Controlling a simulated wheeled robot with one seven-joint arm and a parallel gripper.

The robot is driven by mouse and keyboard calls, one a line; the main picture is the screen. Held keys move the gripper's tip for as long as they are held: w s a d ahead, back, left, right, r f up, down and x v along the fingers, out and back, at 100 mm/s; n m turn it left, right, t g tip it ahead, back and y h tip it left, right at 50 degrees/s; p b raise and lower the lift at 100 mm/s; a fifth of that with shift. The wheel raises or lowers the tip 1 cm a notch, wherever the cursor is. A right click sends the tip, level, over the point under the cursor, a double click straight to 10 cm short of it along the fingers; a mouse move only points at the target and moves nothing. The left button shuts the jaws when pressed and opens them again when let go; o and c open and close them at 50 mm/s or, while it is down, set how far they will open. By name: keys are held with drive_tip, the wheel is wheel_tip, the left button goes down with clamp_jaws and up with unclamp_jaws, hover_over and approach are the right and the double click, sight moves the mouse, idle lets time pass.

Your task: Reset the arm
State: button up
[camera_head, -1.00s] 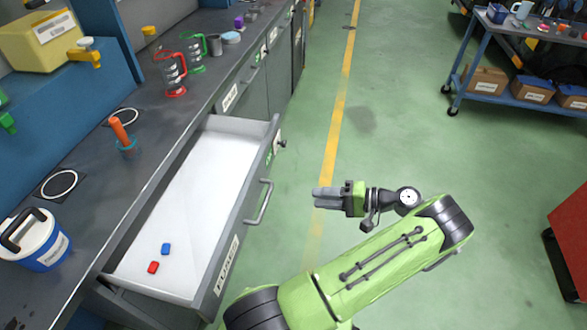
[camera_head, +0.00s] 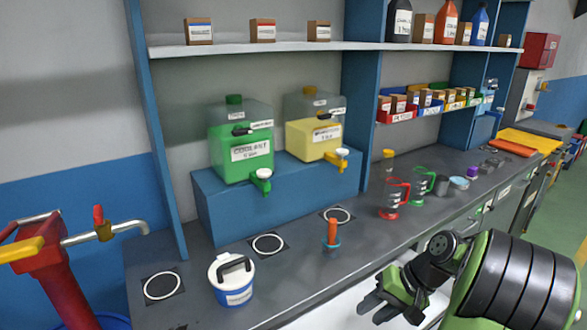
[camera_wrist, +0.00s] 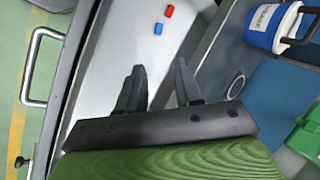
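My green and black arm reaches in from the lower right of the head view. My gripper (camera_head: 368,307) is at its end, over the white floor of the open drawer (camera_head: 345,312) in front of the workbench. In the wrist view, the two dark fingers of my gripper (camera_wrist: 159,66) stand apart with nothing between them. Beyond the fingertips, a red fuse (camera_wrist: 169,11) and a blue fuse (camera_wrist: 158,29) lie on the drawer floor (camera_wrist: 112,40), apart from the gripper.
On the workbench (camera_head: 290,285) stand a white and blue canister (camera_head: 234,290), an orange-handled tool (camera_head: 332,236) and red and green jugs (camera_head: 391,200). Coolant (camera_head: 240,150) and yellow (camera_head: 313,140) tanks stand behind. A red pump (camera_head: 45,265) is at left.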

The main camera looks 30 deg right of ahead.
drive_tip(key=w+a+r+n+g+h+p, duration=0.1)
drive_tip(key=a+r+n, duration=0.15)
drive_tip(key=a, duration=0.35)
drive_tip(key=w+a+r+n+g+h, duration=0.1)
drive_tip(key=w+a+r, duration=0.1)
drive_tip(key=a+r, duration=0.25)
drive_tip(key=s+a+r+n+t+h+p, duration=0.2)
drive_tip(key=s+a+r+n, duration=0.3)
drive_tip(key=s+a, duration=0.5)
drive_tip(key=a+r+t+p, duration=0.1)
drive_tip(key=a, duration=0.2)
drive_tip(key=shift+s+r+h, duration=0.3)
drive_tip(key=shift+r, duration=0.1)
